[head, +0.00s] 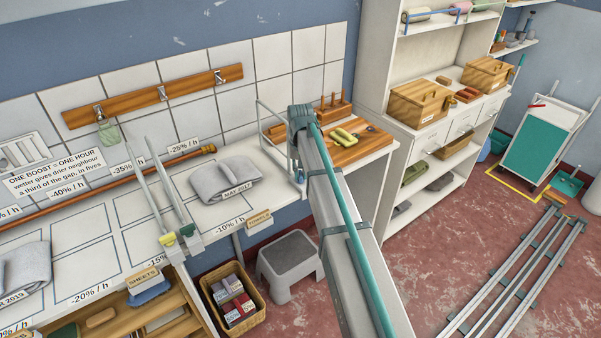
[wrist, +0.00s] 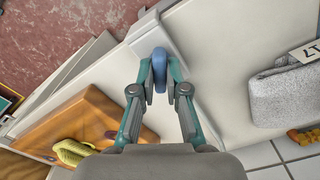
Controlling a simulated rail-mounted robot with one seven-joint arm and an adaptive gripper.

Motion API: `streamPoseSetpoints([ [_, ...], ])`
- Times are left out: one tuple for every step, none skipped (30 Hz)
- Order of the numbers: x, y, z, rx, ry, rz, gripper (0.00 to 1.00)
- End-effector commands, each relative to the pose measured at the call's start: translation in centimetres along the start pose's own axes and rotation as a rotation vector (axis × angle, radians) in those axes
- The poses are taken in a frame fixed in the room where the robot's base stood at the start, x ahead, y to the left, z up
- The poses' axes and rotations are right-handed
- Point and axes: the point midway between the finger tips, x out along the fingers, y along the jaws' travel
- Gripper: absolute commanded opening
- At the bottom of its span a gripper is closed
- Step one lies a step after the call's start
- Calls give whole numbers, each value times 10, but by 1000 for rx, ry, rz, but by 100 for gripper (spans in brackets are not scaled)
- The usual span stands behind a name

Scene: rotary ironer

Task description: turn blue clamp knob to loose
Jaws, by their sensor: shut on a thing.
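The blue clamp knob (wrist: 160,62) shows in the wrist view between my two fingertips. It is a rounded blue piece beside a pale grey rail at the worktop's edge. My gripper (wrist: 160,74) is shut on it, with one teal finger on each side. In the head view my gripper (head: 296,155) is at the right end of the white counter, and my arm hides much of the area around it. The knob's turn position cannot be read from these views.
A yellow knob (head: 168,240) and a green knob (head: 187,230) sit on other rails to the left. A folded grey towel (head: 222,181) lies left of my gripper. A wooden board (head: 352,151) with yellow-green items is to the right. A grey stool (head: 290,262) stands below.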

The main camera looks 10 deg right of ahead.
Motion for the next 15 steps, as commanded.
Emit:
streamPoseSetpoints([
  [0, 0, 0, -43, 1, 0, 0],
  [0, 0, 0, -71, 1, 0, 0],
  [0, 0, 0, -109, 1, 0, 0],
  [0, 0, 0, -136, 1, 0, 0],
  [0, 0, 0, -163, 1, 0, 0],
  [0, 0, 0, -199, 1, 0, 0],
  [0, 0, 0, -225, 1, 0, 0],
  [0, 0, 0, -250, 1, 0, 0],
  [0, 0, 0, -282, 1, 0, 0],
  [0, 0, 0, -306, 1, 0, 0],
  [0, 0, 0, -329, 1, 0, 0],
  [0, 0, 0, -357, 1, 0, 0],
  [0, 0, 0, -376, 1, 0, 0],
  [0, 0, 0, -396, 1, 0, 0],
  [0, 0, -1, -419, 1, 0, 0],
])
